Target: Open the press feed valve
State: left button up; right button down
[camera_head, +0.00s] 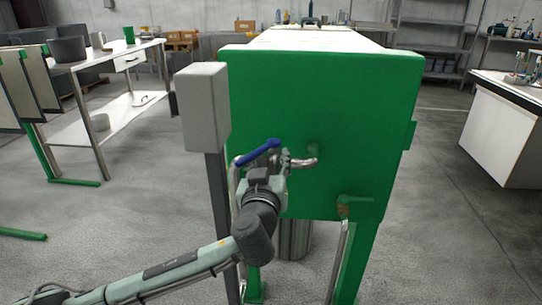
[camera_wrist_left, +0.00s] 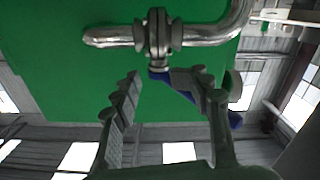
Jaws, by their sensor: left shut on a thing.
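The press feed valve (camera_wrist_left: 158,40) is a metal body on a bent steel pipe, with a blue lever handle. In the head view the blue lever (camera_head: 256,153) slants from lower left to upper right, in front of the green press end plate (camera_head: 330,110). My left gripper (camera_head: 266,172) is at the valve, just below the lever. In the left wrist view the fingers are spread around the lever's region, and the blue lever (camera_wrist_left: 235,119) runs behind the right finger. The gripper is shut on the lever; the exact contact is partly hidden. My right gripper is not in view.
A grey box on a post (camera_head: 203,108) stands close left of the valve. A second pipe fitting (camera_head: 352,203) sits at the plate's lower right. A bench (camera_head: 110,115) stands at left and a white cabinet (camera_head: 510,135) at right, with clear floor around.

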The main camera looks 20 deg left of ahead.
pick_arm(q)
notch_tip(320, 180, up, 2)
jog(key=shift+w, duration=0.1)
grip_shut()
jog(key=shift+o, duration=1.1)
grip_release()
jog(key=shift+w+d+f, duration=0.1)
jog(key=shift+f, duration=0.35)
jog(key=s+a+b, duration=0.1)
jog(key=s+b, duration=0.1)
jog(key=s, duration=0.7)
jog(key=shift+a+f, duration=0.35)
jog(key=shift+s, duration=0.1)
